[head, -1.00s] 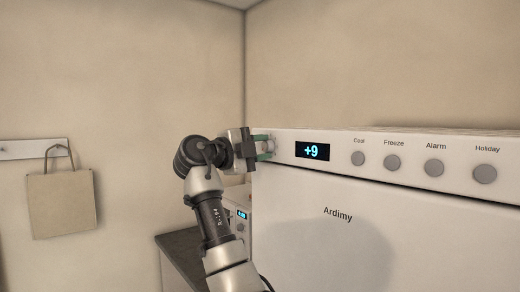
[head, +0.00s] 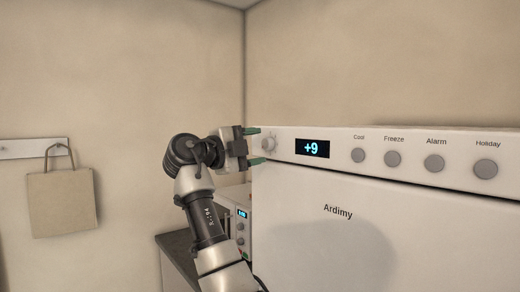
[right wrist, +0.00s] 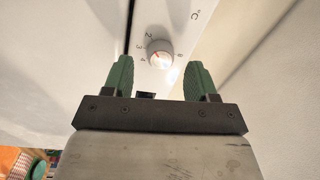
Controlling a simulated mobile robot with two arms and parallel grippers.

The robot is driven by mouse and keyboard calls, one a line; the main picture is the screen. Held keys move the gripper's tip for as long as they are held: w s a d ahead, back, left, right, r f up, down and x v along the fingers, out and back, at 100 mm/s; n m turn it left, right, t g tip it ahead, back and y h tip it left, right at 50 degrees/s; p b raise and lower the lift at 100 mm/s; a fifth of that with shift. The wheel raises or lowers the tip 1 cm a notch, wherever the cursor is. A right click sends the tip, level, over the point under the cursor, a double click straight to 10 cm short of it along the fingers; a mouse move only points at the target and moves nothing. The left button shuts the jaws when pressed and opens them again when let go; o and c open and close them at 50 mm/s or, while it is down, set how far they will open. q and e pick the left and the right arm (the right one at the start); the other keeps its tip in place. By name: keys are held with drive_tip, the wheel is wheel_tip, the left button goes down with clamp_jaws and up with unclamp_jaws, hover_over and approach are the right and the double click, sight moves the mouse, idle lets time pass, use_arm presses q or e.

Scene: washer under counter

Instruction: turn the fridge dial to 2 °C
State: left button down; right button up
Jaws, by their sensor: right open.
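The white fridge dial (head: 268,143) is at the left end of the fridge's control panel. In the right wrist view the dial (right wrist: 159,53) shows a red mark, with a printed scale including 2, 3, 4 and °C around it. I cannot tell exactly which number the mark meets. The display (head: 312,148) reads +9. My right gripper (head: 256,146) is open and empty, its green fingers just left of the dial and apart from it. In the right wrist view the dial lies beyond the gap between the fingertips (right wrist: 160,65). My left gripper is not in view.
Several round grey buttons, labelled Cool (head: 358,155), Freeze, Alarm and Holiday, run right of the display. Below my right arm stand a dark counter (head: 178,246) and another appliance with a blue display (head: 241,214). A bag (head: 60,203) hangs on the left wall.

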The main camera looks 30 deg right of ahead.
drive_tip(key=a+b, duration=0.2)
drive_tip(key=a, duration=0.7)
drive_tip(key=shift+s+f, duration=0.3)
drive_tip(key=shift+s, duration=0.05)
